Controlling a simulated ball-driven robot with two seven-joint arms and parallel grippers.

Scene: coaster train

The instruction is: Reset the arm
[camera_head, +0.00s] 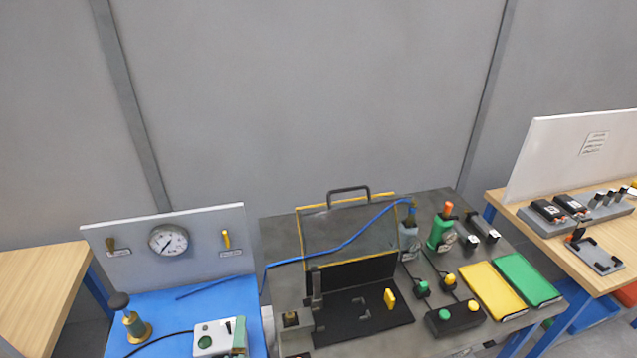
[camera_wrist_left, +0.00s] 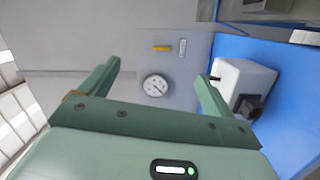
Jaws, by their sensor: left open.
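My left gripper (camera_head: 239,330) shows at the bottom edge of the head view, above the blue workbench beside the white box. Only a small green part of it shows there. In the left wrist view the left gripper (camera_wrist_left: 158,72) has its two green fingers spread wide. Nothing is held between them. Behind the gap are the grey panel and its round gauge (camera_wrist_left: 155,86). My right gripper is not in view.
A white box (camera_head: 208,338) with a green button and a brass valve (camera_head: 136,325) stand on the blue bench (camera_head: 185,297). The gauge panel (camera_head: 200,233) rises behind. A dark bench (camera_head: 285,238) holds a clear-lidded fixture, bottles, and yellow (camera_head: 490,289) and green (camera_head: 525,278) trays.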

